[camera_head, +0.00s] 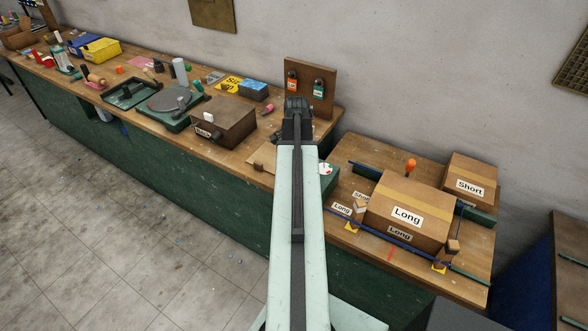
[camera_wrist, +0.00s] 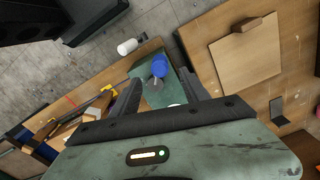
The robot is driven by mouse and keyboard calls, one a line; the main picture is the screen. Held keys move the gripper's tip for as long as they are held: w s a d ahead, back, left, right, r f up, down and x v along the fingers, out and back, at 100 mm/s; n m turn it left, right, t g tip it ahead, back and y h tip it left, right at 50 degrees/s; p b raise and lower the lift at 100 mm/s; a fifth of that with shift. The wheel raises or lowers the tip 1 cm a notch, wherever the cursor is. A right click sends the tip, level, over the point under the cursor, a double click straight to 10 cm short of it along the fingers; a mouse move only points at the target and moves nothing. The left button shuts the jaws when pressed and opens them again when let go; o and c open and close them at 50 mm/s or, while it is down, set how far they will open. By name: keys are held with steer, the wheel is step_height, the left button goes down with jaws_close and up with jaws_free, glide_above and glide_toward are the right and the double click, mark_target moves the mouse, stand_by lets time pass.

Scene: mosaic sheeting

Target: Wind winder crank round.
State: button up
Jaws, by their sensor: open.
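In the wrist view a green plate or housing (camera_wrist: 143,70) lies beyond my fingers. On it are a round blue part (camera_wrist: 160,68) and a grey metal piece beside it. A white cylinder (camera_wrist: 127,47) shows near the bench edge. These look like winder parts, but I cannot tell which is the crank. My gripper (camera_wrist: 160,84) is open and empty, its dark fingers apart on either side of the blue part's line of sight. In the head view my arm hides most of this; a green box (camera_head: 328,180) with a white dial shows to its right. My gripper (camera_head: 297,106) is above the bench.
A box marked Long (camera_head: 408,212) stands among blue rails on the right.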

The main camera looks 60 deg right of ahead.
step_height(320, 180, down, 8)
steer(key=b, duration=0.8)
steer(key=shift+r, duration=0.1)
